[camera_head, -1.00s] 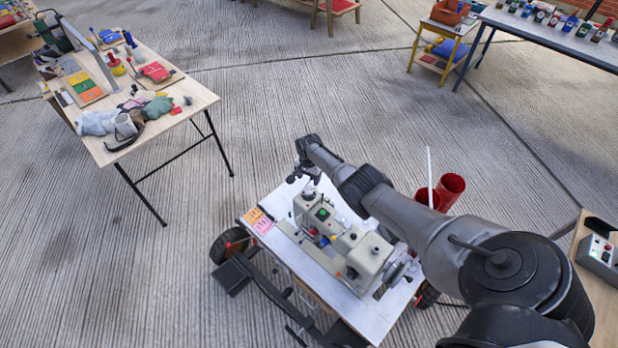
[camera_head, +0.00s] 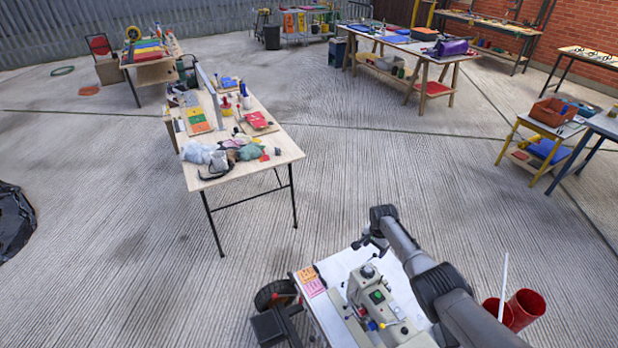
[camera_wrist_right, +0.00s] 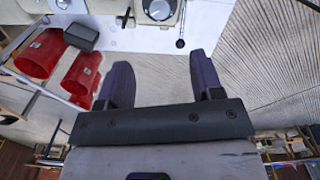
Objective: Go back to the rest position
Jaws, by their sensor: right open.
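My right gripper (camera_head: 368,240) is at the far end of my right arm, above the white-topped cart (camera_head: 335,265) and just behind the beige machine (camera_head: 372,298). In the right wrist view the gripper (camera_wrist_right: 162,82) has its two dark fingers spread apart with nothing between them. Beyond the fingers are the edge of the white cart top (camera_wrist_right: 140,38) and bare concrete. The beige machine also shows at the top of the right wrist view (camera_wrist_right: 158,10). My left gripper is not in view.
Two red cylinders (camera_head: 525,308) stand right of my arm, with a thin white rod beside them. A wooden table (camera_head: 275,150) with cloths and tools stands at left. A yellow-legged stand (camera_head: 540,130) is at right. Open concrete lies between them.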

